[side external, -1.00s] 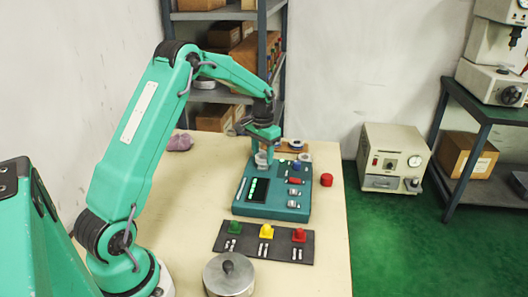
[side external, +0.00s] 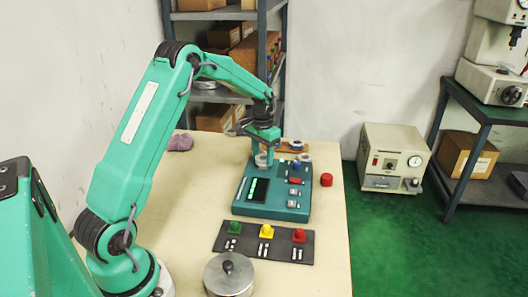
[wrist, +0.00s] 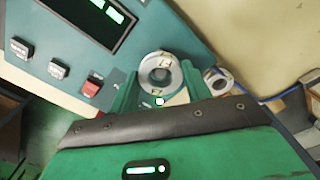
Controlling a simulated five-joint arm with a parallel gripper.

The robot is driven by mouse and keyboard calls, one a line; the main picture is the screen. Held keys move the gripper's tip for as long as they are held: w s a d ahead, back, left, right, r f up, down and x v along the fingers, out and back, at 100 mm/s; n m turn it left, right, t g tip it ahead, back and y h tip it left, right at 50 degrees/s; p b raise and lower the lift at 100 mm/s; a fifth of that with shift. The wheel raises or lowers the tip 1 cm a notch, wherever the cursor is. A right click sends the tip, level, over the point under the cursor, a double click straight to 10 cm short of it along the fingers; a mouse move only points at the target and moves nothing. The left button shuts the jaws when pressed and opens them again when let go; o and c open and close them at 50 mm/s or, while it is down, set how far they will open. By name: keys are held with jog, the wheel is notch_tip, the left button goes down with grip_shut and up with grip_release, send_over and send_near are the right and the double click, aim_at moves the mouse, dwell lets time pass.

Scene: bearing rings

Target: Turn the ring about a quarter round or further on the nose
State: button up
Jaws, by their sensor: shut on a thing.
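A grey metal ring (wrist: 161,74) with small yellowish marks sits between the two green fingers of my gripper (wrist: 160,90) in the wrist view. The fingers are shut on it from both sides. A round opening shows in its middle; the nose itself is not clearly told apart from the ring. In the side view my gripper (side external: 262,156) points down at the ring (side external: 261,161) at the far left part of the teal panel (side external: 246,196). The fingers partly hide the ring there.
A second metal ring (wrist: 218,80) stands close to the right finger. The panel carries a lit green display (side external: 258,190) and several buttons and switches. A lidded metal pot (side external: 229,275) is at the front.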

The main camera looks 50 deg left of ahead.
jog(key=shift+f, duration=0.7)
dwell(1.4)
dwell(1.2)
jog(key=shift+f+n, duration=0.1)
jog(key=shift+n, duration=1.2)
jog(key=shift+d+n, duration=0.1)
jog(key=shift+n, duration=0.9)
jog(key=shift+f+n, duration=0.1)
jog(key=shift+n, duration=0.2)
jog(key=shift+n, duration=0.3)
jog(key=shift+s+d+f+n, duration=0.1)
jog(key=shift+f+n, duration=0.05)
jog(key=shift+n, duration=0.85)
